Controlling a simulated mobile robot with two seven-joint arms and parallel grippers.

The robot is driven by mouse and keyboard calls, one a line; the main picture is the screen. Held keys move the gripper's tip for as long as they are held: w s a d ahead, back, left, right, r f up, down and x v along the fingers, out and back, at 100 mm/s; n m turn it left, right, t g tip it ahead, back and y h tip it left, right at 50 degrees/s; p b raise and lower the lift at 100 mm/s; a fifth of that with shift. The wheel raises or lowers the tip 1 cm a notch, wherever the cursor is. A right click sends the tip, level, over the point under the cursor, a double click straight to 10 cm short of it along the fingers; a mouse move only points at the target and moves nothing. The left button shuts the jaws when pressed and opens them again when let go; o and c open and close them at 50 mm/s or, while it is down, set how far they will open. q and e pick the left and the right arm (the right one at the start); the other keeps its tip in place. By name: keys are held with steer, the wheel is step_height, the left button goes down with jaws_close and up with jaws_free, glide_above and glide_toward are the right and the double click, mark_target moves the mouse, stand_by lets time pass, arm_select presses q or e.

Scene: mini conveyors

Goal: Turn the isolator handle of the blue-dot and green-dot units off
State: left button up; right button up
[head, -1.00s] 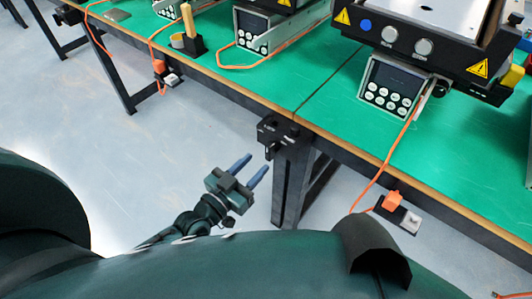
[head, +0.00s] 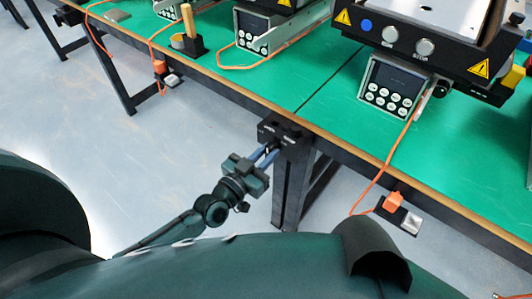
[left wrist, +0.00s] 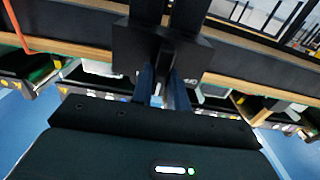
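The blue dot (head: 361,26) is on the front panel of the conveyor unit at the right. A black isolator box (head: 281,133) is mounted at the bench's front edge, above a table leg. Its small handle is mostly hidden by my left gripper (head: 266,154), whose blue fingers reach up to the box's underside front. In the left wrist view, the fingers (left wrist: 162,88) point at the dark box (left wrist: 190,52), one on either side of its handle. A gap shows between them; I cannot tell whether they touch the handle. No green dot is discernible. My right gripper is not in view.
The green bench top (head: 300,85) carries several conveyor units with keypad boxes (head: 391,84). A table leg (head: 290,190) stands just right of my gripper. The floor at left is clear.

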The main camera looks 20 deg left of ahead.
arm_select(q)
jaws_close()
